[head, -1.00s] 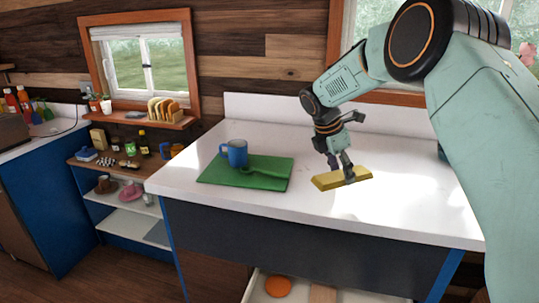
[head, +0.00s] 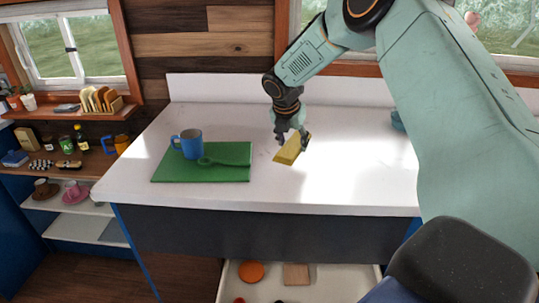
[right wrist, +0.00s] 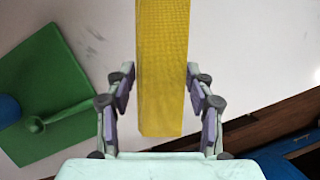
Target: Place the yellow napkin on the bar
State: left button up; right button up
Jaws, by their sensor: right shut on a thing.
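The yellow napkin (head: 289,152) is a folded, flat strip, held over the white counter top (head: 350,187) to the right of the green board. My right gripper (head: 291,138) is shut on it. In the right wrist view, the napkin (right wrist: 162,70) runs between the two fingers (right wrist: 160,85), its near end reaching toward the palm. The head view does not show clearly how far the napkin is above the surface. The white counter is the only bar-like surface near the gripper. My left gripper is not in view.
A green board (head: 190,173) with a blue mug (head: 188,143) and a green spoon-like tool (head: 222,161) lies left of the gripper. A teal item (head: 397,119) stands behind my arm. An open drawer (head: 330,282) juts out below. The counter's front middle is clear.

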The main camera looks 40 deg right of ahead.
aim_at(293, 167)
notch_tip(293, 167, down, 6)
jog(key=shift+d+f, duration=0.1)
jog(key=shift+d, duration=0.05)
jog(key=shift+f, duration=0.1)
jog(key=shift+d+f, duration=0.1)
jog(key=shift+f, duration=0.1)
jog(key=o, duration=0.7)
jog(key=shift+w+f, duration=0.1)
jog(key=shift+w, duration=0.05)
jog(key=o, duration=0.3)
jog(key=shift+o, duration=0.5)
jog(key=shift+r, duration=0.2)
